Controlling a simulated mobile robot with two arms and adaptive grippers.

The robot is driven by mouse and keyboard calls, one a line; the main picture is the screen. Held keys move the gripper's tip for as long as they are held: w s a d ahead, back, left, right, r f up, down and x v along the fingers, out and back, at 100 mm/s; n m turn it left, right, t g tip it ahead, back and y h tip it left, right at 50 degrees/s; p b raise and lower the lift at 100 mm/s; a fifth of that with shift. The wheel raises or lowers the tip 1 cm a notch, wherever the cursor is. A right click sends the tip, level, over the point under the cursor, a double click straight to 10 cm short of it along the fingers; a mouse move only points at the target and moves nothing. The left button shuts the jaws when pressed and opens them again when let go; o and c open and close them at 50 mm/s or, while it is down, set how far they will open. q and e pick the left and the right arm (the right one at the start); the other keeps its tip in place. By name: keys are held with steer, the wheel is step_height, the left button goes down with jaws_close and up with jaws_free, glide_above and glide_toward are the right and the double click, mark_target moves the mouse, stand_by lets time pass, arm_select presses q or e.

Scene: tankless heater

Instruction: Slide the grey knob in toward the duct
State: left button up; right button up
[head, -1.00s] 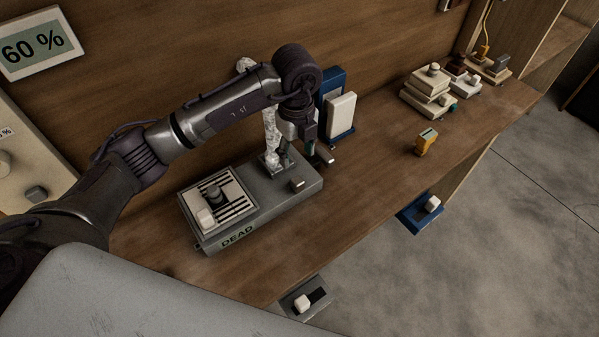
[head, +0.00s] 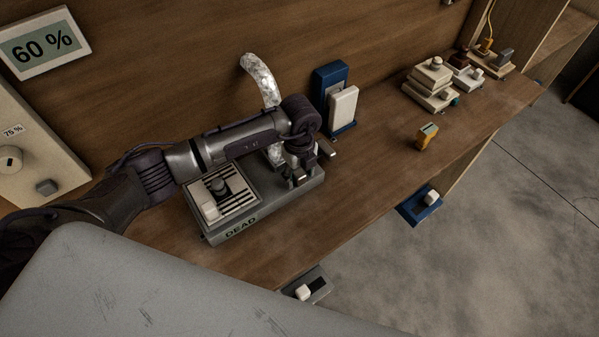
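A grey box (head: 262,217) marked DEAD lies on the wooden bench, with a slatted cream plate and a black knob on top. A crinkled silver duct (head: 259,78) rises behind it and runs down to the box. A short grey knob (head: 327,150) sticks out at the box's back right, beside the duct; it may be the task's knob. My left gripper (head: 298,180) points down over the right end of the box, close to this knob. Its fingers are small and dark, and their opening is unclear. My wrist hides part of the duct. My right gripper is out of view.
A blue holder (head: 333,80) with a white block stands behind the box to the right. A yellow object (head: 427,137) and stacked cream boxes (head: 431,80) are further right. Bare bench lies between. Grey (head: 312,284) and blue (head: 418,206) switch units are at the front edge.

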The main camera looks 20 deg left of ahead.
arm_select(q)
steer(key=c, duration=0.8)
jaws_close()
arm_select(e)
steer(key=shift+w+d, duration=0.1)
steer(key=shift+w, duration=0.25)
arm_select(q)
steer(key=shift+w+a+f+b, duration=0.1)
steer(key=shift+w+a+b, duration=0.9)
steer(key=shift+a, duration=0.2)
steer(key=shift+w+a, duration=0.15)
steer(key=shift+a, duration=0.05)
steer(key=shift+r, duration=0.2)
steer(key=o, duration=0.5)
jaws_free()
steer(key=o, duration=0.4)
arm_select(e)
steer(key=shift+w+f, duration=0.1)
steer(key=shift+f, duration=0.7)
